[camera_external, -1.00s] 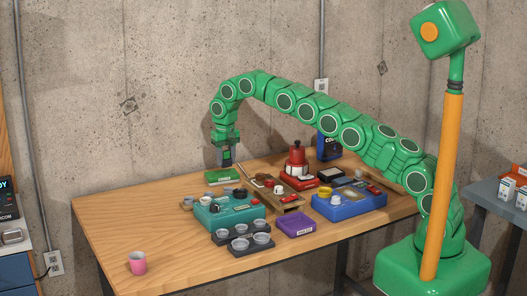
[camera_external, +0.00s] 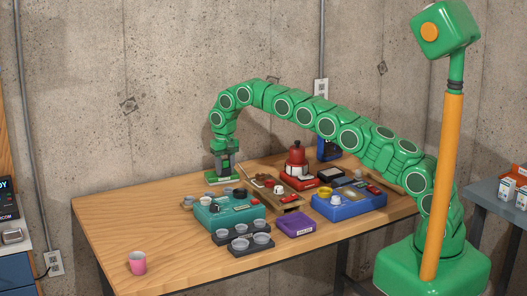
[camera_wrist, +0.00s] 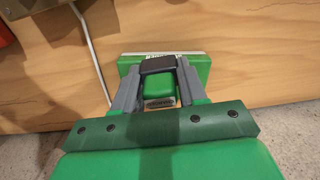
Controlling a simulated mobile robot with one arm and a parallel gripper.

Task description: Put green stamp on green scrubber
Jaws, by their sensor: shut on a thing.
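My gripper (camera_external: 222,169) is at the far left part of the table, pointing down just over the green scrubber (camera_external: 210,180). In the wrist view, the green scrubber (camera_wrist: 131,68) is a flat green block with a white label strip along its far edge. My gripper (camera_wrist: 158,76) is shut on the green stamp (camera_wrist: 159,84), a small green piece with a dark part on top and a grey end. The stamp lies over the scrubber in the wrist view. I cannot tell whether the two touch. The external view hides the stamp behind the fingers.
A teal box (camera_external: 226,211) with cups stands in front of the scrubber. A wooden tray (camera_external: 278,195), a red moka pot (camera_external: 297,160), a blue box (camera_external: 349,208) and a purple tray (camera_external: 297,223) are to the right. A pink mug (camera_external: 137,263) stands front left.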

